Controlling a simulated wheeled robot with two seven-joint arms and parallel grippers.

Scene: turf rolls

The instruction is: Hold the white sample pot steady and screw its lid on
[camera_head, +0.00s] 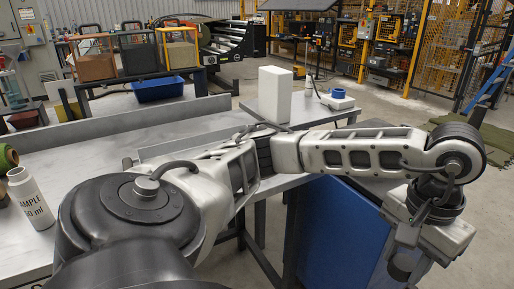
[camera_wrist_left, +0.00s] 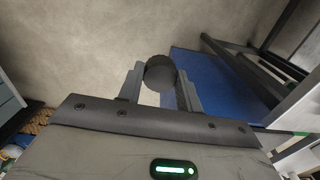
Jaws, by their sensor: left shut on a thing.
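The white sample pot (camera_head: 31,198) stands on the grey bench at the left edge of the head view, with black lettering on its side. No gripper is seen holding it. My left arm reaches far to the right, and its gripper (camera_head: 405,258) hangs low beyond the bench, well away from the pot. In the left wrist view my left gripper (camera_wrist_left: 158,84) is shut on a dark, round, ribbed piece that looks like the lid (camera_wrist_left: 160,70), held between both fingers above the floor. My right gripper is not in view.
A green roll (camera_head: 7,158) lies by the pot. A white block (camera_head: 274,94) and a small white device with a blue ring (camera_head: 338,98) stand at the back right. A blue panel (camera_head: 335,235) is under the bench. The bench (camera_head: 110,150) is largely clear behind my arm.

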